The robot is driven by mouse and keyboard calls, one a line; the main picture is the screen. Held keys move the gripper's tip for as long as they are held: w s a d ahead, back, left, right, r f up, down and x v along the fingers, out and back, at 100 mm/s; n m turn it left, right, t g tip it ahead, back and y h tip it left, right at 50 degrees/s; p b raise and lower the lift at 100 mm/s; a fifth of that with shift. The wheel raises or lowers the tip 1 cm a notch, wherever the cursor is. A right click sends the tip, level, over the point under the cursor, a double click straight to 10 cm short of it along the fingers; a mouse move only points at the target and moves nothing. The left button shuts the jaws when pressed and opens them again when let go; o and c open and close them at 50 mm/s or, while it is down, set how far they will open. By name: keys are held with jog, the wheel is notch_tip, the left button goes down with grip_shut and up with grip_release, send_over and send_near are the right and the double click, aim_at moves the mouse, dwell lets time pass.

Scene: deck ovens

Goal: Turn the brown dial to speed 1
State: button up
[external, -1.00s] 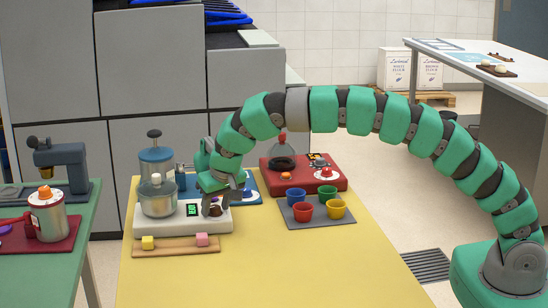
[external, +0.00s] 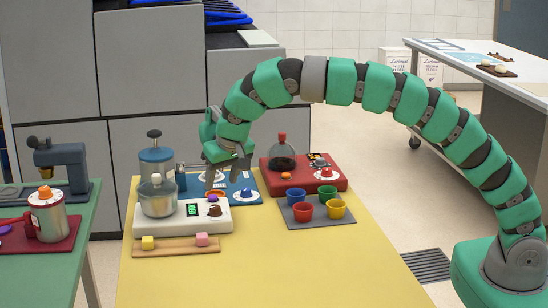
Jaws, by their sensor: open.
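The brown dial (external: 214,211) sits at the right end of the white mixer base (external: 175,226). Its pointer is too small to read. A small dark display with green characters (external: 193,210) is to its left, and I cannot read it clearly. The dial is now in plain view.
A purple knob (external: 212,198) is just behind the dial. A blue base (external: 251,199) with a blue knob (external: 245,194) stands behind. A red station (external: 300,183) and coloured cups on a grey mat (external: 318,220) are to the right. The front of the yellow table (external: 260,270) is clear.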

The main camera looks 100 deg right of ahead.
jog(key=v, duration=0.4)
jog(key=shift+r, duration=0.25)
jog(key=shift+a, duration=0.1)
jog(key=s+a+r+n+t, duration=0.25)
jog(key=a+r, duration=0.55)
jog(key=r, duration=0.4)
jog(key=s+a+r+n+t, duration=0.2)
jog(key=a+r+n+t, duration=0.2)
jog(key=a+r, duration=0.5)
jog(key=s+a+r+n+t+y, duration=0.2)
jog(key=s+a+r, duration=0.3)
jog(key=s+r, duration=0.3)
jog(key=s+a+r+n+t+y, duration=0.2)
jog(key=s+a+r+n+t, duration=0.2)
jog(key=s+r, duration=0.4)
notch_tip(320, 180, up, 4)
jog(key=shift+s+a+f+t, duration=0.1)
jog(key=shift+s+a+t, duration=0.25)
jog(key=shift+a, duration=0.5)
